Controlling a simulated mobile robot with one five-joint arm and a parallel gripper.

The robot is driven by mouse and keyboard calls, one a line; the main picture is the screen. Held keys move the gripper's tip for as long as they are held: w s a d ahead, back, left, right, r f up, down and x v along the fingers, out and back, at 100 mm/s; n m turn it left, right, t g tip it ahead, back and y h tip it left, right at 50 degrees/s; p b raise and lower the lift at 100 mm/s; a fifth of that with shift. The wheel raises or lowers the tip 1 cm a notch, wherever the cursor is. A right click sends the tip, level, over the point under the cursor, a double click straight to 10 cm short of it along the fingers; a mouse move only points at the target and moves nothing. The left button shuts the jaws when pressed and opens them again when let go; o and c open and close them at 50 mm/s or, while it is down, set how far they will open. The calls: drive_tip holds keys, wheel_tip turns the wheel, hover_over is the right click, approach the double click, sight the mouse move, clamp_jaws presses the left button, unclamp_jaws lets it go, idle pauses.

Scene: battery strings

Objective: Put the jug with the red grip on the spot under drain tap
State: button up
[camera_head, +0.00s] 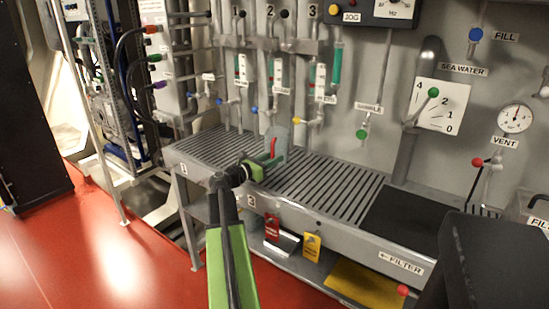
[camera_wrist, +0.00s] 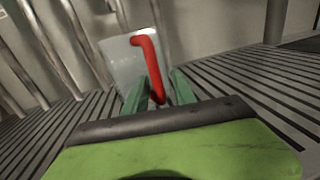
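The jug (camera_head: 283,134) is a clear, pale vessel with a red grip (camera_head: 273,147), at the slatted bench top below the row of taps. In the wrist view the jug (camera_wrist: 122,60) is straight ahead, with the red grip (camera_wrist: 150,68) facing me. My gripper (camera_head: 267,161) is at the grip, its green fingers (camera_wrist: 160,88) on either side of the grip's lower part. Any gap between fingers and grip is too small to judge. I cannot tell whether the jug's base touches the slats. The yellow-handled tap (camera_head: 297,121) has a small label above that I cannot read surely.
Blue-handled taps (camera_head: 254,109) hang left of the jug. A green-handled sample tap (camera_head: 362,134) is to the right. The slatted bench top (camera_head: 335,185) is clear right of the jug, up to a black mat (camera_head: 405,222). Vertical pipes stand close behind.

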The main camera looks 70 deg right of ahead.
drive_tip(key=shift+a+r, duration=0.15)
drive_tip(key=shift+r, duration=0.05)
drive_tip(key=v, duration=1.1)
drive_tip(key=shift+w+a, duration=0.25)
drive_tip(key=shift+a, duration=0.05)
